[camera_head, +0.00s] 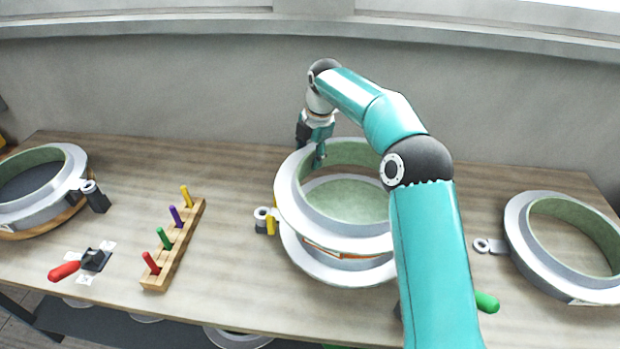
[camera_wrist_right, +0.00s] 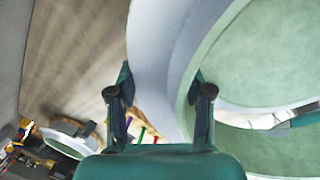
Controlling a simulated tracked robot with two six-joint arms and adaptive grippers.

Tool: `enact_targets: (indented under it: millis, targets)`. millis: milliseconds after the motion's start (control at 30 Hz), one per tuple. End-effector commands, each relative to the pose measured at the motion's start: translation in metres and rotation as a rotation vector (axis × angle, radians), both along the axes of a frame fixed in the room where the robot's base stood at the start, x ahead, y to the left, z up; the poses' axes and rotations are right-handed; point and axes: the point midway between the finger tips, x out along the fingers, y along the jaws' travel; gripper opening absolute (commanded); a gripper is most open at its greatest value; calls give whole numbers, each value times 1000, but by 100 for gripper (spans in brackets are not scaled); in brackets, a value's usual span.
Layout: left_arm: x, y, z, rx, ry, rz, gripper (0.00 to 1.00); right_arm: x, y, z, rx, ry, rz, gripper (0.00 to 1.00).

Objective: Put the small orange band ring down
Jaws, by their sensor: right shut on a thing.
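A grey ring mould (camera_head: 289,197) with a pale green inside is at the middle of the table, over a wider grey flange (camera_head: 305,262). A thin orange line (camera_head: 335,252) shows between the two; I cannot tell which part it belongs to. My right gripper (camera_head: 318,155) points down at the ring's far left rim and is shut on it. In the right wrist view, my right gripper's fingers (camera_wrist_right: 163,95) stand on either side of the grey ring wall (camera_wrist_right: 155,50). My arm hides the ring's right side. My left gripper is not in view.
A wooden rack (camera_head: 175,246) with several coloured pegs stands left of the middle. Another ring mould (camera_head: 520,235) lies at the right, and one (camera_head: 72,165) at the far left. A red-handled tool (camera_head: 64,270) lies front left. A green handle (camera_head: 487,302) shows beside my arm.

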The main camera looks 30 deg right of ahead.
Motion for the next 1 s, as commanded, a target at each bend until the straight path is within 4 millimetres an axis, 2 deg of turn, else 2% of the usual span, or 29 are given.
enact_targets:
  millis: [100,333,567,833,867,1000]
  targets:
    - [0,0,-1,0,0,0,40,-1,-1,-14,-1,0,-1,0]
    - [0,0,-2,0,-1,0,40,-1,-1,-29,-1,2,0,0]
    - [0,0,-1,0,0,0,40,-1,-1,-59,-1,2,-1,0]
    - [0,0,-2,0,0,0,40,0,-1,-64,-2,-1,-1,0]
    - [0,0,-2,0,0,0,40,0,0,-65,-1,0,-1,52]
    - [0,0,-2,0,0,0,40,0,0,-65,0,0,-1,75]
